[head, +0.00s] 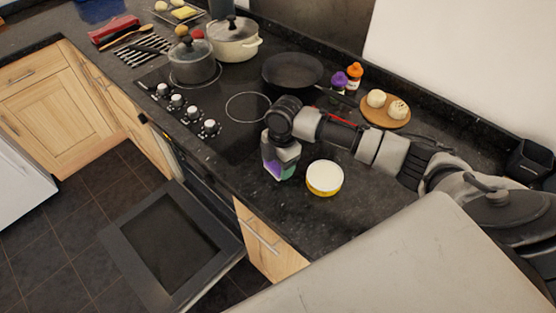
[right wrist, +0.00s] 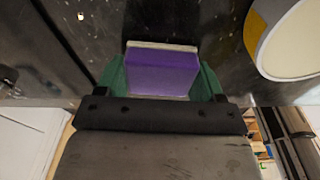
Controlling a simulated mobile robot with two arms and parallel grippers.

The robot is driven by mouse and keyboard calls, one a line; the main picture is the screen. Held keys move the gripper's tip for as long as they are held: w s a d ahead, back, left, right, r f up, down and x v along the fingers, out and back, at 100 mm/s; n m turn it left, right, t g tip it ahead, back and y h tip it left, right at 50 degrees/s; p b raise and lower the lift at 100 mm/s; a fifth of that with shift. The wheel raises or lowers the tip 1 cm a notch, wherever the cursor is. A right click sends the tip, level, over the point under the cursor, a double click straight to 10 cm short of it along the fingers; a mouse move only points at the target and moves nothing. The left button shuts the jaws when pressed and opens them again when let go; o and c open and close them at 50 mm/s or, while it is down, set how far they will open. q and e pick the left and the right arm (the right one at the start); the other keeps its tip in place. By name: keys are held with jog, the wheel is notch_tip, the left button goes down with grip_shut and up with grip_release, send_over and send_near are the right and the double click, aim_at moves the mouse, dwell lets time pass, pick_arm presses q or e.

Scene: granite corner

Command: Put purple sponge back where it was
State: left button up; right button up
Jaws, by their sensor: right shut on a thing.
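The purple sponge (right wrist: 162,72) sits between the two green fingers of my right gripper (right wrist: 162,80) in the right wrist view. It has a pale layer along its far edge. In the head view my right gripper (head: 279,168) is low over the dark counter (head: 230,152), just left of a yellow and white round container. Only a small bit of the sponge (head: 272,171) shows there; the gripper hides the rest. I cannot tell whether the sponge touches the counter. My left gripper is not in view.
The yellow and white container (head: 324,178) stands close to the right of my gripper. The cooktop (head: 215,110) with a pot (head: 193,66) and a black pan (head: 292,70) lies to the left and behind. A wooden board (head: 385,112) is at the back. The oven door (head: 170,245) hangs open.

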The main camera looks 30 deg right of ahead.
jog(key=o, duration=0.6)
jog(key=shift+o, duration=1.4)
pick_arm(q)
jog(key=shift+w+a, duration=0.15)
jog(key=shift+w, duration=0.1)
pick_arm(e)
jog(key=shift+o, duration=0.2)
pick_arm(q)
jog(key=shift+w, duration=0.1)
pick_arm(e)
jog(key=shift+o, duration=0.2)
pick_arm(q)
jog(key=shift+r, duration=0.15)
pick_arm(e)
jog(key=shift+r, duration=0.1)
notch_tip(320, 180, up, 9)
jog(key=p, duration=0.9)
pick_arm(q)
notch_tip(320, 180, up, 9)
